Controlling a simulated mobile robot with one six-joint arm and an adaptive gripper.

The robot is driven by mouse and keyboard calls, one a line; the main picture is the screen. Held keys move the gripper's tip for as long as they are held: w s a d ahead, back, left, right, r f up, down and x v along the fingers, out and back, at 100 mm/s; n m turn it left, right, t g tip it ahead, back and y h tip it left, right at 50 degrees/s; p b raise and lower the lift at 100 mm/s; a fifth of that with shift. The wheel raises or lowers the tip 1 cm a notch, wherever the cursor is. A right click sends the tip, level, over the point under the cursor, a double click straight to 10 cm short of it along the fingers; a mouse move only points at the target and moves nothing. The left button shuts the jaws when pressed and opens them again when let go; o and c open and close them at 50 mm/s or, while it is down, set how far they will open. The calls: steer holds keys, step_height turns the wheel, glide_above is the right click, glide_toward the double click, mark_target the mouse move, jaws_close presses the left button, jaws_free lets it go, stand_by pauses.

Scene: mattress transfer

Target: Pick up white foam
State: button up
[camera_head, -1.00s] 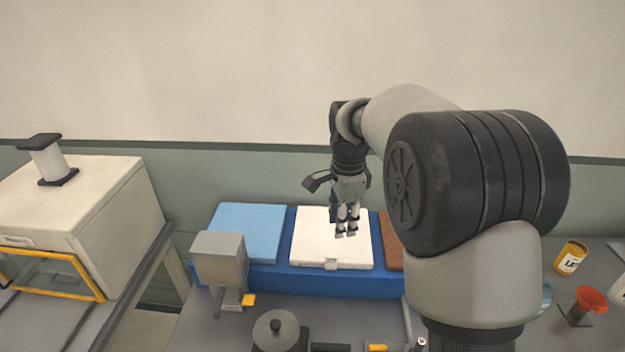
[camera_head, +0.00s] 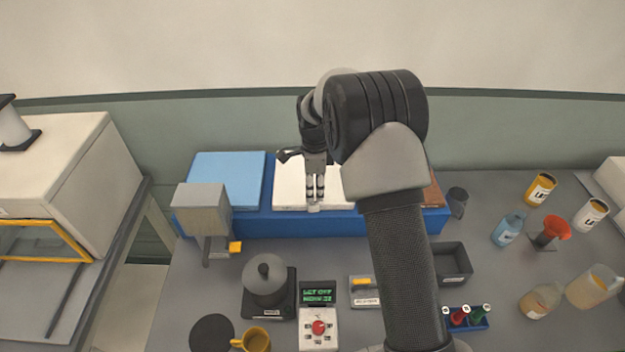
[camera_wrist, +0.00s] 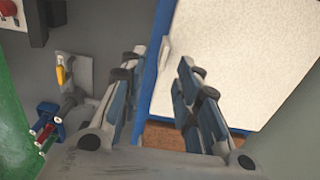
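The white foam (camera_head: 290,185) is a flat white slab on the long blue base (camera_head: 285,227), between a blue slab and a brown slab. A small tab (camera_head: 314,208) sticks out at its front edge. My gripper (camera_head: 315,197) points down over the foam near this tab. In the wrist view the foam (camera_wrist: 240,55) fills the upper right, and its tab (camera_wrist: 166,50) shows at its left edge.
The blue slab (camera_head: 226,179) lies left of the foam; the brown slab (camera_head: 433,192) is right, partly behind my arm. A grey box-headed device (camera_head: 202,210) stands at the base's left front. A stirrer-like device (camera_head: 268,280) and bottles (camera_head: 540,300) stand on the grey table.

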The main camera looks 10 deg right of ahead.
steer(key=f, duration=0.5)
steer(key=shift+w+a+f+b, duration=0.1)
steer(key=shift+w+f+b, duration=0.2)
jaws_close()
